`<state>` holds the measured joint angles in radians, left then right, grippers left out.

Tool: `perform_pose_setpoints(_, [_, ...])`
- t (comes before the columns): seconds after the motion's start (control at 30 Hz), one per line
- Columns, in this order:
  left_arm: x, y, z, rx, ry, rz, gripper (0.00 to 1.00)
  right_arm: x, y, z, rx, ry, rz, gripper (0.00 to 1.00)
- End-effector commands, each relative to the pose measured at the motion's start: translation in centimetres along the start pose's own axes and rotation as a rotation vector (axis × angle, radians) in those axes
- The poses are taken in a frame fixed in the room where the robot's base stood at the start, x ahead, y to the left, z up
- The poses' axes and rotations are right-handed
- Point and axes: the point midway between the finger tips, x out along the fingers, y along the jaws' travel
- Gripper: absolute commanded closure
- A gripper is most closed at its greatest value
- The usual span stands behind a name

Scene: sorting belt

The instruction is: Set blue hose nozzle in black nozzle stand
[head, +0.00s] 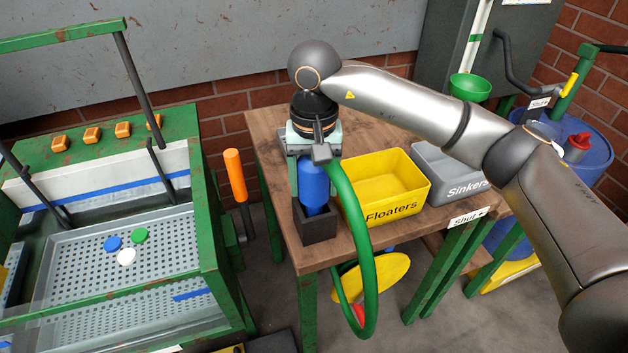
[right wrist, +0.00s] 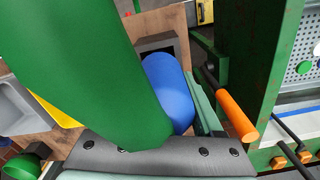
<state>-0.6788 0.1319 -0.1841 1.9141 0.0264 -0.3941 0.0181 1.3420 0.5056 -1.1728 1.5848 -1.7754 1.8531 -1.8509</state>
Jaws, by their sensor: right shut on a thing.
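The blue hose nozzle (head: 314,186) is held upright, its lower end at the mouth of the black nozzle stand (head: 318,228) on the wooden table. I cannot tell how deep the end sits inside. My right gripper (head: 313,158) points down and is shut on the nozzle's upper part. A green hose (head: 362,230) runs from the nozzle's top and loops down past the table's front edge. In the right wrist view the hose (right wrist: 85,75) covers much of the picture, with the blue nozzle (right wrist: 170,92) beside it and the dark stand (right wrist: 158,41) partly hidden behind. My left gripper is out of view.
A yellow Floaters bin (head: 405,205) stands right of the stand, with a grey Sinkers bin (head: 432,158) beyond it. An orange-handled lever (head: 236,175) rises left of the table, beside the green sorting machine (head: 205,215). My right arm passes over the bins.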

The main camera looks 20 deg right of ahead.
Motion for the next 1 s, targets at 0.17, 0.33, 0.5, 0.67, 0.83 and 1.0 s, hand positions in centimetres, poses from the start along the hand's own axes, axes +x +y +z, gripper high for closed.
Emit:
perform_pose_setpoints(0.17, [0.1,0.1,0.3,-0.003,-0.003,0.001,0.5,0.2,0.0,0.0,0.0,0.0,0.0,0.78])
perform_pose_setpoints(0.33, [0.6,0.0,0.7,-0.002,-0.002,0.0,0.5,0.9,0.0,0.0,0.0,0.001,0.0,0.78])
perform_pose_setpoints(0.5, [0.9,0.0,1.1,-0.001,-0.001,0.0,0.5,1.5,0.0,0.0,0.0,0.001,0.0,0.78])
perform_pose_setpoints(0.67, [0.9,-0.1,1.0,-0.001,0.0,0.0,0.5,1.4,0.0,0.0,0.0,0.001,0.0,0.78])
perform_pose_setpoints(0.83, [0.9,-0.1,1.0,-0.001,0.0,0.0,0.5,1.4,0.0,0.0,0.0,0.001,0.0,0.78])
perform_pose_setpoints(1.0, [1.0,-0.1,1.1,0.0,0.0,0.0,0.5,1.6,0.0,0.0,0.0,0.001,0.0,0.78])
